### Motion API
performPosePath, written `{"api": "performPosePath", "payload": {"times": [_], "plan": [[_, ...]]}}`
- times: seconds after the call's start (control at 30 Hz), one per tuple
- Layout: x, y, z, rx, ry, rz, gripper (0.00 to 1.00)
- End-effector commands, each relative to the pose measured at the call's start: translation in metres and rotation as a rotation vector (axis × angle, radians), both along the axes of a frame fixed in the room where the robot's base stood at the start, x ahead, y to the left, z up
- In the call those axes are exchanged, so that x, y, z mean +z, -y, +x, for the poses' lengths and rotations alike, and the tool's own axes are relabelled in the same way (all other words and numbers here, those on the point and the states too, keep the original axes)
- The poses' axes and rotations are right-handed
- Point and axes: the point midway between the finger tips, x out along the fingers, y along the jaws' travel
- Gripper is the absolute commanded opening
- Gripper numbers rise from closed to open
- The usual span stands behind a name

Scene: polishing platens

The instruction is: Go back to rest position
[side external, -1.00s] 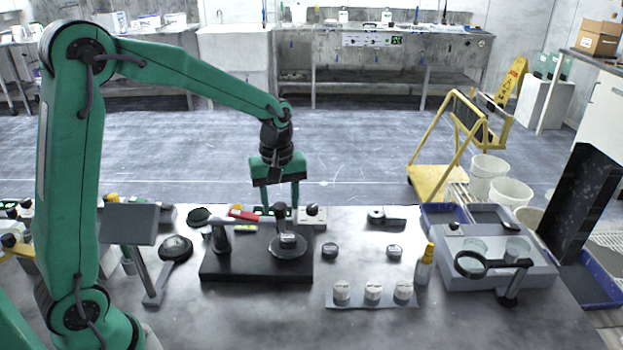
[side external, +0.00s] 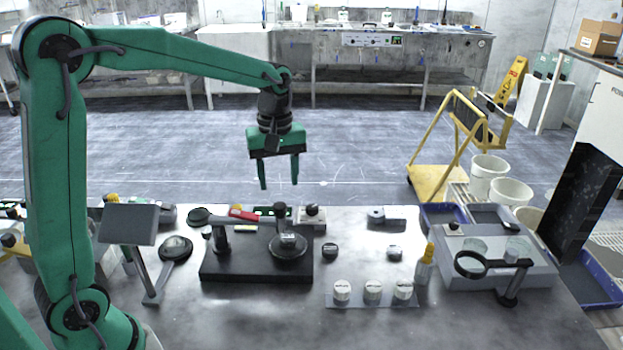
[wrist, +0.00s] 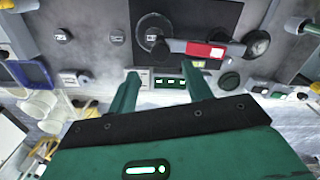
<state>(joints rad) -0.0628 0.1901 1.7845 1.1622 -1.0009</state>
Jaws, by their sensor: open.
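My gripper (side external: 279,178) is green with a black band and hangs fingers down from my arm in the side external view. Its two fingers are apart with nothing between them. It is raised above the far edge of the bench (side external: 350,235), clear of everything on it. In the wrist view my gripper (wrist: 163,82) shows its two fingers spread, with the bench items beyond. A black polishing base (side external: 225,267) with a round platen (side external: 290,252) and a red-marked arm (side external: 243,215) stands below and nearer the camera.
Three white jars (side external: 373,290) stand on a strip at the front. A bottle (side external: 424,266), a grey tray unit (side external: 495,272) and a magnifier (side external: 470,263) are on the right. A stand with a grey panel (side external: 130,224) is on the left. The air around my gripper is free.

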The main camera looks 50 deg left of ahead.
Motion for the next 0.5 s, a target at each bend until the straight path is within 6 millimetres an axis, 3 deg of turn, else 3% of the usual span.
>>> {"api": "performPosePath", "payload": {"times": [0.2, 0.5], "plan": [[0.0129, -0.0003, -0.0001, 0.001, 0.001, 0.0, 0.5], [0.0134, -0.0002, -0.0004, 0.0, 0.0, 0.0, 0.5]]}}
